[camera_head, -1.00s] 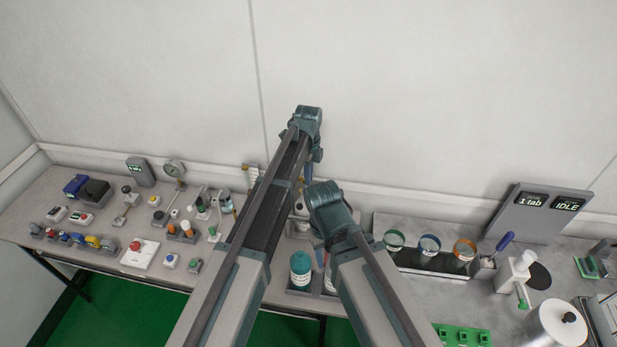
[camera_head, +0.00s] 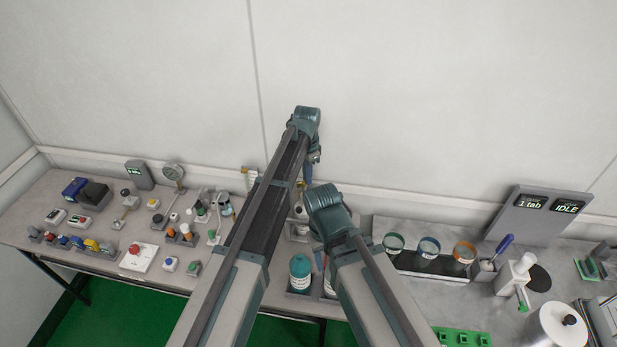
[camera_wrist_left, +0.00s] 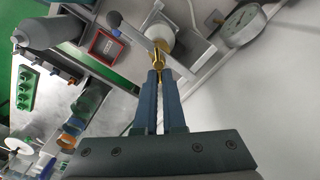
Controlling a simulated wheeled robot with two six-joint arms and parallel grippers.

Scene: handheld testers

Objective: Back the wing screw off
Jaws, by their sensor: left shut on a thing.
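The wing screw (camera_wrist_left: 158,59) is a small brass-coloured piece at the top centre of the left wrist view. It sits in front of a pale round fitting (camera_wrist_left: 159,36) on a light frame. My left gripper (camera_wrist_left: 158,74) is shut on the wing screw, with its two blue fingers close together at the brass part. In the head view my left gripper (camera_head: 307,174) shows small near the back of the bench, partly behind my arm. The wing screw cannot be made out there. My right arm crosses the centre, and its gripper is hidden.
A round dial gauge (camera_wrist_left: 241,25) stands close to the right of the fitting in the left wrist view. A teal-capped bottle (camera_head: 300,271) stands between my arms. Several switches and knobs fill the left bench; jars, a sign (camera_head: 540,213) and a white pump bottle (camera_head: 515,272) stand right.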

